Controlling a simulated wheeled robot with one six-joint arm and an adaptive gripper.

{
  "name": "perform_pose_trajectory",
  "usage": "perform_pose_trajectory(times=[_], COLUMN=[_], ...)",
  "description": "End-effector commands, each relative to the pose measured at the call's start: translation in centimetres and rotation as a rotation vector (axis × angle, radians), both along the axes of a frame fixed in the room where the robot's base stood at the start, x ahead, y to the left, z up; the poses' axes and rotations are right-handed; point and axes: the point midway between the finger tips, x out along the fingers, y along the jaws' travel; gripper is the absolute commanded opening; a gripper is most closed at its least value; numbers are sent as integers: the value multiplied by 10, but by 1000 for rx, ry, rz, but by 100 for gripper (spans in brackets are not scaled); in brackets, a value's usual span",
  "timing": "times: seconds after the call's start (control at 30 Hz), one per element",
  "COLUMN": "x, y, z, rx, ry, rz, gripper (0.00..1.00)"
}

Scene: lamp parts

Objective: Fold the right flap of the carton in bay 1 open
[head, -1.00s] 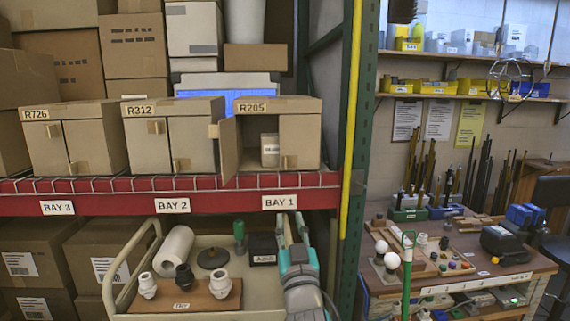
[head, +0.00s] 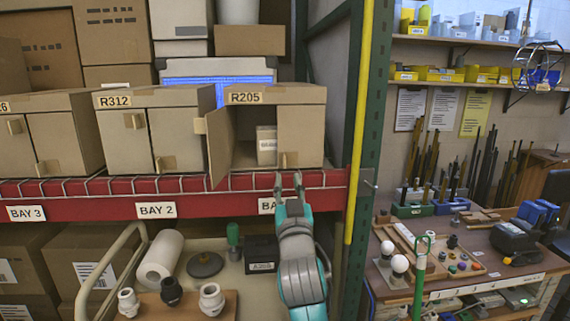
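The bay 1 carton (head: 275,94), labelled R205, stands on the rack shelf. Its left flap (head: 219,146) is swung open toward me. Its right flap (head: 303,132) is closed across the right half of the front, with a small cardboard tab (head: 288,160) at its lower left edge. A small box (head: 266,142) stands inside, seen through the open left half. My gripper (head: 288,180) points up in front of the shelf edge, just below the tab in the picture. Its two fingers are apart with nothing between them. I cannot tell the depth gap to the flap.
The R312 carton (head: 155,98) stands closed to the left. The red shelf beam (head: 200,204) with wire mesh runs below the cartons. A green rack post (head: 366,130) with a yellow strip rises at right. Below is a cart with a white roll (head: 160,258) and several fittings.

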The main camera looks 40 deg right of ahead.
Motion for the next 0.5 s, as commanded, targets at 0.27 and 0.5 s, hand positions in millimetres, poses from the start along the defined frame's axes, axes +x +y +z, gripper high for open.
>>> perform_pose_trajectory(times=[0.27,0.5], x=[37,53], y=[-25,-36], z=[20,27], rx=[0,0], ry=[-2,0], rz=[-1,-1], gripper=[30,30])
